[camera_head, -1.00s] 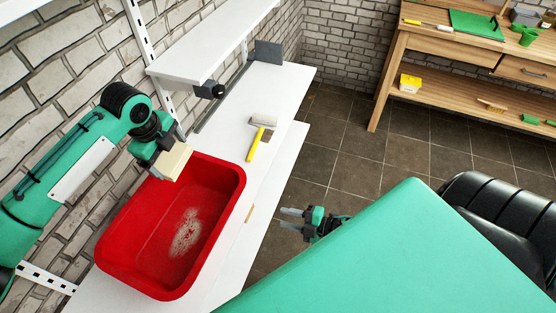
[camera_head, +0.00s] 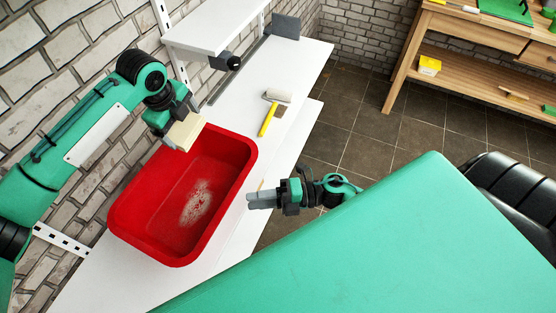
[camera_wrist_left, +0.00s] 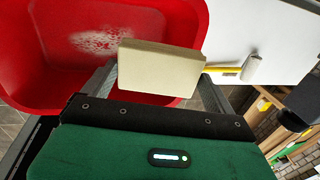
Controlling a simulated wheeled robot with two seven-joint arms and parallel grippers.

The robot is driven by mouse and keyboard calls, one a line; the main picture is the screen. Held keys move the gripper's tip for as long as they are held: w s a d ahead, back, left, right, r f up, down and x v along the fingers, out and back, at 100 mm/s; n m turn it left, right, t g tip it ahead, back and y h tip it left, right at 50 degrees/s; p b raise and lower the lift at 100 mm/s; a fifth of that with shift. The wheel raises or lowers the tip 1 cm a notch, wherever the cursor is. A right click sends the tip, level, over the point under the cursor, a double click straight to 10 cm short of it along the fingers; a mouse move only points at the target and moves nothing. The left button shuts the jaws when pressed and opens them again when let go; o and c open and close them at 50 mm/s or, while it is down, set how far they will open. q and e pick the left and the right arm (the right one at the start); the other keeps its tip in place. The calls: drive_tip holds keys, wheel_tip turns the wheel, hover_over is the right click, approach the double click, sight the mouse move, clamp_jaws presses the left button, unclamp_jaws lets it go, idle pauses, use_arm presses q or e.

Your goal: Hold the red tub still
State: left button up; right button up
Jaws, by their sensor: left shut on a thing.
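The red tub (camera_head: 135,240) sits on the white worktop (camera_head: 95,285), with a whitish speckled patch (camera_head: 196,203) on its inner floor. It also shows in the left wrist view (camera_wrist_left: 40,65). My left gripper (camera_head: 180,122) is shut on a cream block (camera_head: 187,132) and holds it above the tub's far rim. The block also shows between the fingers in the left wrist view (camera_wrist_left: 160,68). My right gripper (camera_head: 262,199) is beside the tub's right side, its fingers pointing left at the wall, apparently just short of it. I cannot tell its finger gap.
A yellow-handled roller (camera_head: 272,110) lies on the worktop beyond the tub. A white shelf (camera_head: 215,28) overhangs the worktop along the brick wall. A wooden bench (camera_head: 455,75) with a yellow box (camera_head: 429,65) stands at the back right. Tiled floor lies between.

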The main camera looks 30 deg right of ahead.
drive_tip(key=x, duration=0.4)
drive_tip(key=shift+w+a, duration=0.15)
drive_tip(key=shift+a, duration=0.25)
clamp_jaws()
drive_tip(key=shift+c, duration=0.5)
unclamp_jaws()
clamp_jaws()
